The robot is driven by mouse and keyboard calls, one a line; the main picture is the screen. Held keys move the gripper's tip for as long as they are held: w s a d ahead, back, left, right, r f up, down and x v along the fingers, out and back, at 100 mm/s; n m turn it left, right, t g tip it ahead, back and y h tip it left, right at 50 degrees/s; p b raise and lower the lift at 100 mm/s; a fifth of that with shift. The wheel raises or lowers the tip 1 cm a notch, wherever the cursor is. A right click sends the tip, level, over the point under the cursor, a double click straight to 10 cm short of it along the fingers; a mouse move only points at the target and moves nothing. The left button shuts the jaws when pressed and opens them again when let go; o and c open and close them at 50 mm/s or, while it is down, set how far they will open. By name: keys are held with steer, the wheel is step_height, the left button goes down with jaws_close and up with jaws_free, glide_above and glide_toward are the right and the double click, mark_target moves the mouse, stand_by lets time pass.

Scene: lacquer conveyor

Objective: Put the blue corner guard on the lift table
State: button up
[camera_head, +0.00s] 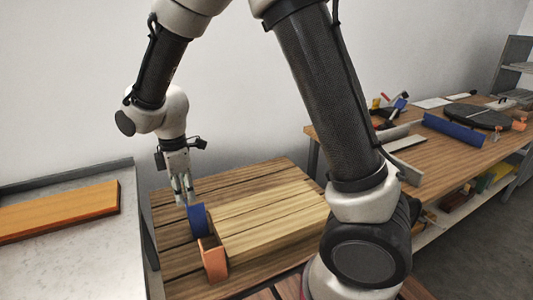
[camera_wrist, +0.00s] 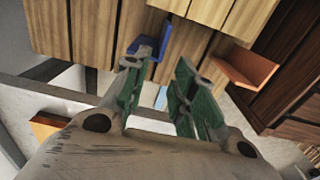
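The blue corner guard (camera_head: 198,219) stands at the left end of the pale wooden board stack, on a dark slatted wooden platform (camera_head: 172,254). It also shows in the wrist view (camera_wrist: 160,42), just beyond my fingertips and partly hidden by one finger. My gripper (camera_head: 184,194) points down just above and to the left of the guard in the head view. In the wrist view its green-padded fingers (camera_wrist: 160,62) are apart, with a gap between them and nothing clearly held. I cannot tell which surface is the lift table.
An orange corner guard (camera_head: 213,259) stands near the blue one, and in the wrist view (camera_wrist: 244,68). The pale board stack (camera_head: 270,215) fills the platform's middle. A grey conveyor (camera_head: 75,262) with an orange board (camera_head: 58,211) lies left. A cluttered workbench (camera_head: 465,155) stands right.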

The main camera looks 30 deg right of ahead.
steer(key=s+d+r+m+t, duration=0.15)
steer(key=d+r+m, duration=0.25)
steer(key=d+r, duration=0.4)
steer(key=s+d+r+m, duration=0.3)
steer(key=d+r+m, duration=0.25)
steer(key=d, duration=0.45)
steer(key=s+d+r+m+t, duration=0.1)
steer(key=s+d+r+m, duration=0.1)
steer(key=s+d+m, duration=0.2)
steer(key=s+d+r+m+t, duration=0.1)
steer(key=s+d+r+m, duration=0.2)
steer(key=s+d, duration=0.4)
steer(key=s+m, duration=0.1)
steer(key=s, duration=0.3)
steer(key=shift+r, duration=0.35)
steer(key=shift+w+m+t, duration=0.1)
steer(key=shift+m+t, duration=0.15)
